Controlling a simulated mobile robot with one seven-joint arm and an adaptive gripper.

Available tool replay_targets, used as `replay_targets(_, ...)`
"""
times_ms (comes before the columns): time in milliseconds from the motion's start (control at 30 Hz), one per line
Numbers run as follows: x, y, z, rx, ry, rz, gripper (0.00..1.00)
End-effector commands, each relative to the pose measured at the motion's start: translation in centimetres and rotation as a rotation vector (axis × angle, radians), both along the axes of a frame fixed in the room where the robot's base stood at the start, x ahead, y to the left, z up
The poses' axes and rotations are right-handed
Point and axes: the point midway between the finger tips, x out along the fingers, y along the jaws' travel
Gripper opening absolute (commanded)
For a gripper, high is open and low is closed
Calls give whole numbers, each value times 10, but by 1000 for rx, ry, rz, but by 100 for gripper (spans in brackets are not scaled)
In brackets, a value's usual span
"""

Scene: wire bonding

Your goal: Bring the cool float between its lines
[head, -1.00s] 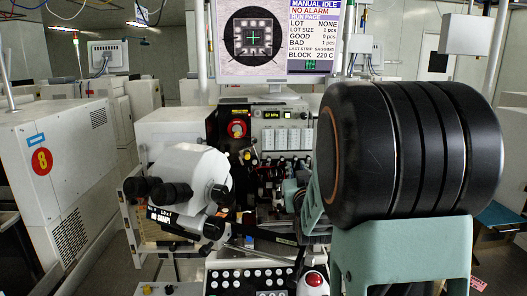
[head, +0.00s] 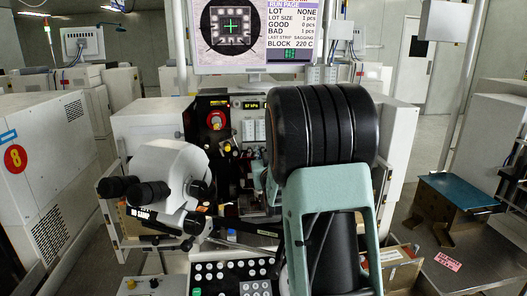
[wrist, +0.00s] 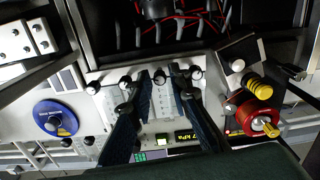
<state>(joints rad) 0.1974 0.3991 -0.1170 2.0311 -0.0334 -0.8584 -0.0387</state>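A white flow-meter panel (wrist: 161,104) with scale tubes and a row of small knobs fills the middle of the wrist view. It shows small in the head view (head: 248,131), partly hidden by my arm. I cannot make out which tube is the cool one, its float, or its lines. My gripper (wrist: 161,72) is open, with its two dark fingers apart in front of the panel and nothing visible between them. The fingertips lie near the knob row (wrist: 158,76); I cannot tell whether they touch a knob. In the head view my arm hides the gripper.
A kPa display (wrist: 187,137) sits beside the panel. A red dial with a yellow knob (wrist: 258,118) is on the right, and a blue round dial (wrist: 55,118) on the left.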

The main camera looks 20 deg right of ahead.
Motion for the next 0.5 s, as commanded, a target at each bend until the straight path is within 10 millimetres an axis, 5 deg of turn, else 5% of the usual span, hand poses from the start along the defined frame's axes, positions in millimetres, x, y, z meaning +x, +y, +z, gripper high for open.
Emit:
replay_targets(200,0,0,0,0,0,0,18)
replay_targets(367,0,0,0,0,0,0,1)
replay_targets(500,0,0,0,0,0,0,0)
